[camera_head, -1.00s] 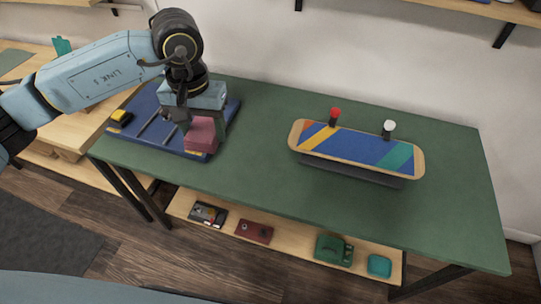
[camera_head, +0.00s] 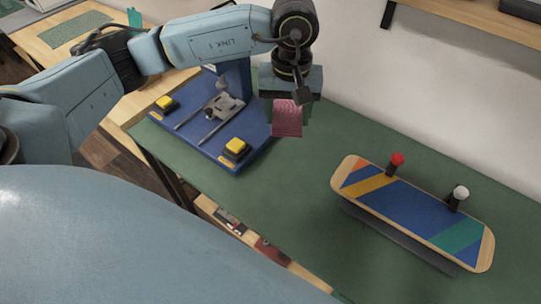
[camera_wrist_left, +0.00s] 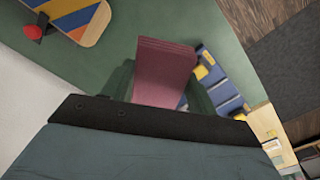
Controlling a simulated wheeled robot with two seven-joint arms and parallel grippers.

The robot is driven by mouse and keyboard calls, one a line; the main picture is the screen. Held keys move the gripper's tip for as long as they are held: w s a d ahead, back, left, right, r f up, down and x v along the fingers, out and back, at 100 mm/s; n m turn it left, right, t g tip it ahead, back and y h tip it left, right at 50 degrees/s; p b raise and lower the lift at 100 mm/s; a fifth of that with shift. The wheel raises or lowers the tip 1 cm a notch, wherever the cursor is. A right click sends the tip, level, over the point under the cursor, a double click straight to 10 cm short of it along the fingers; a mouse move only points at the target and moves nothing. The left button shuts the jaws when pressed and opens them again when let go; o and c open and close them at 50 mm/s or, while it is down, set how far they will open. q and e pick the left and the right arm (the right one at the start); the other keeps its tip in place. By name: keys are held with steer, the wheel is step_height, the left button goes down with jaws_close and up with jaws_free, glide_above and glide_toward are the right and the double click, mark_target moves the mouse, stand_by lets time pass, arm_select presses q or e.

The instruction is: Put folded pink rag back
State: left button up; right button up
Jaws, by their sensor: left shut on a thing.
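My left gripper (camera_head: 288,106) is shut on the folded pink rag (camera_head: 287,120) and holds it at the right edge of the blue press base (camera_head: 205,140), near the green table top. The rag hangs down from the fingers. In the left wrist view the rag (camera_wrist_left: 165,72) stands out from between the fingers, with green table behind it. I cannot tell exactly how high it is above the table. My right gripper is in neither view.
The blue base carries two yellow buttons (camera_head: 237,149) and a metal fixture (camera_head: 213,112). A striped skateboard deck (camera_head: 410,212) with a red and a white knob stands to the right. The green table (camera_head: 260,210) is clear between them.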

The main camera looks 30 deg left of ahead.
arm_select(q)
step_height(320, 180, down, 6)
steer(key=a+n+b, duration=0.2)
steer(key=n+b, duration=0.4)
steer(key=n, duration=0.8)
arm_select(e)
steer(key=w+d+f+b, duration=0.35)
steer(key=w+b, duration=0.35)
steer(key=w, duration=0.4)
arm_select(q)
steer(key=n+b, duration=0.1)
steer(key=n, duration=1.9)
glide_toward(268, 179)
steer(key=shift+f+b, duration=0.75)
steer(key=shift+b, duration=0.15)
step_height(268, 179, down, 4)
steer(key=shift+b, duration=0.55)
steer(key=shift+f, duration=0.45)
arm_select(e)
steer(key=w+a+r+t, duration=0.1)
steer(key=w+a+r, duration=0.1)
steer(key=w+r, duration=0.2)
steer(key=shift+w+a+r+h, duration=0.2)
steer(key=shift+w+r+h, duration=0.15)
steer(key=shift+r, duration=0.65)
